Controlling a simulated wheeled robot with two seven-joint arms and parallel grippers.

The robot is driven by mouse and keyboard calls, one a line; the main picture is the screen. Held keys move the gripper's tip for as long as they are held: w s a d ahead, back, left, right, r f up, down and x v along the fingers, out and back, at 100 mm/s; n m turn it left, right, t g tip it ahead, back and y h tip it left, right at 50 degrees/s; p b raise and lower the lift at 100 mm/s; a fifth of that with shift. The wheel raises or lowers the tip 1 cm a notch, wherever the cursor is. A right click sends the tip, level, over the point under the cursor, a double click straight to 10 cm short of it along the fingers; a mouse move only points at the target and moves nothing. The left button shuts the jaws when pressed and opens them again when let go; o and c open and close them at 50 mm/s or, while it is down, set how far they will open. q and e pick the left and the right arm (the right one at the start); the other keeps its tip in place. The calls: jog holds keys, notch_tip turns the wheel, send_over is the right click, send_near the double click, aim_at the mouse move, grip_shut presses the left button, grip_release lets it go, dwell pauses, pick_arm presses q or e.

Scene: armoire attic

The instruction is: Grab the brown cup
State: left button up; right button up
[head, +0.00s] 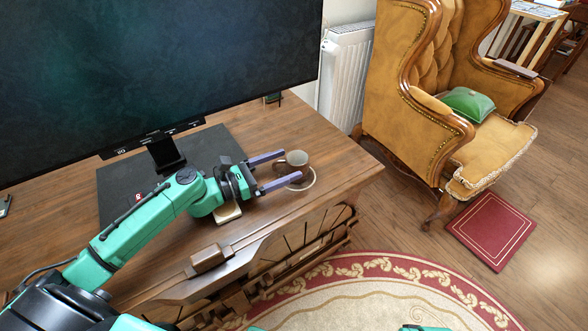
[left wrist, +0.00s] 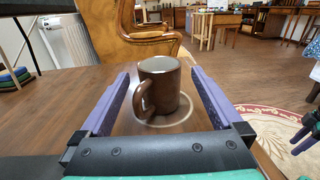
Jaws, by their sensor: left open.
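The brown cup (head: 296,160) stands upright on the wooden desk near its right end, on or beside a pale ring-shaped saucer or coaster (head: 312,178). My left gripper (head: 283,169) is open, with its two purple fingers pointing at the cup. In the left wrist view the cup (left wrist: 159,86) stands between the open fingers, towards their tips, with its handle turned to the near left. I cannot tell whether either finger touches it. My right gripper (left wrist: 305,137) shows partly at the right edge of the left wrist view, and its jaw state is unclear.
A large monitor (head: 160,60) stands on the desk (head: 330,150) behind a dark mat (head: 115,185). A small pale block (head: 228,213) lies beneath my left wrist. A tan armchair (head: 400,90) stands to the right, beyond the desk edge. A patterned rug (head: 400,280) covers the floor in front.

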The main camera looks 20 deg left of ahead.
aim_at(288, 163)
pick_arm(q)
jog(key=x, duration=0.4)
jog(key=shift+w+d, duration=0.15)
jog(key=c, duration=1.5)
jog(key=shift+r, duration=0.1)
